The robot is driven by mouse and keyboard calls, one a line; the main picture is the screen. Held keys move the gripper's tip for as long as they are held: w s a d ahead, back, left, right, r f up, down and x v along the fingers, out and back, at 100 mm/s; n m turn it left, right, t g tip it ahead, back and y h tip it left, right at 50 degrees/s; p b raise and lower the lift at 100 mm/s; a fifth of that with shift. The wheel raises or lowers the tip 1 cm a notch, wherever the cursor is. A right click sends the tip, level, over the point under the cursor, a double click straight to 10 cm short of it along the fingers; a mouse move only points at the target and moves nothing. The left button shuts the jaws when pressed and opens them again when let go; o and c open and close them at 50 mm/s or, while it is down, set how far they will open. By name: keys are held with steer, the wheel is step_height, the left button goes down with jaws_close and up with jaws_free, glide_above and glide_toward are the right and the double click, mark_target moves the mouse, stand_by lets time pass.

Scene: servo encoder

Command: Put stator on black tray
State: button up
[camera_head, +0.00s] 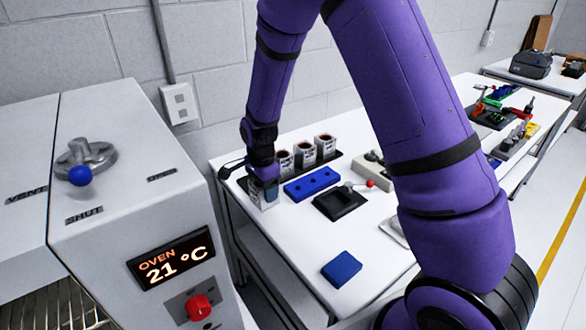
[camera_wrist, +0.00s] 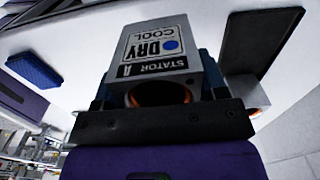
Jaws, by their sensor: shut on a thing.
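The stator (camera_wrist: 158,50) is a light grey block with a label reading "STATOR A DRY COOL", a blue dot and a copper-coloured ring at its near end. My gripper (camera_wrist: 158,85) is shut on it, with a finger on either side. In the head view my gripper (camera_head: 265,178) is at the left end of the white table, and the lower part of the stator (camera_head: 266,197) shows below it. I cannot tell whether it touches the table. A long black strip (camera_head: 333,158) lies under similar grey blocks behind.
Several grey blocks with dark round tops (camera_head: 305,154) stand close behind my gripper. A blue block with holes (camera_head: 312,184) lies between my gripper and the square tray. A plain blue block (camera_head: 341,269) lies at the front. An oven (camera_head: 150,220) stands at left.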

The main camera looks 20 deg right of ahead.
steer(key=w+d, duration=0.1)
steer(key=w, duration=0.4)
steer(key=w+d+f, duration=0.1)
steer(key=w, duration=0.4)
steer(key=w+d, duration=0.1)
steer(key=w, duration=0.4)
steer(key=shift+f, duration=0.2)
steer(key=shift+w+f, duration=0.1)
steer(key=shift+w, duration=0.3)
steer(key=shift+s+f, duration=0.1)
steer(key=shift+f, duration=1.55)
steer(key=o, duration=1.3)
steer(key=shift+f, duration=0.15)
